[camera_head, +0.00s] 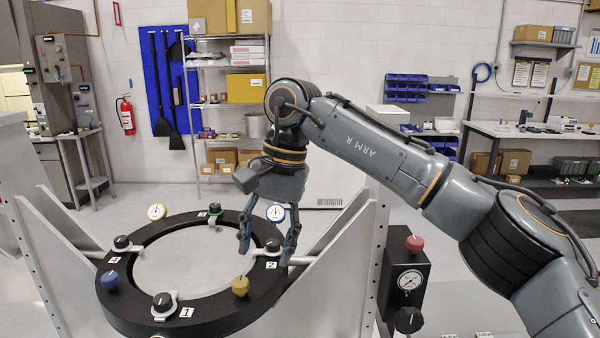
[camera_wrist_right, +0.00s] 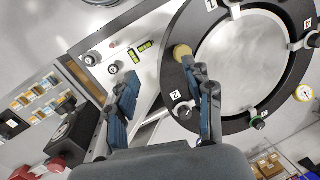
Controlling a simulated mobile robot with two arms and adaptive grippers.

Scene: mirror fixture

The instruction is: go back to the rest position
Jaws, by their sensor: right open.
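My right gripper (camera_head: 268,246) is open and empty, pointing down over the right side of the black ring fixture (camera_head: 205,322). Its two fingers stand apart in the right wrist view (camera_wrist_right: 165,100). In the head view, the black knob of the clamp at label 2 (camera_head: 272,245) shows between the fingertips; I cannot tell whether they touch it. In the wrist view that clamp knob (camera_wrist_right: 183,110) lies beside one finger, partly hidden. The yellow knob (camera_head: 240,286) sits on the ring nearby. My left gripper is not in view.
The ring also carries a blue knob (camera_head: 110,280), clamps at label 1 (camera_head: 164,302) and label 4 (camera_head: 122,242), and a dial gauge (camera_head: 157,211). Pale slanted plates (camera_head: 335,260) flank it. A black box with a pressure gauge (camera_head: 410,280) and red knob stands right, below my arm.

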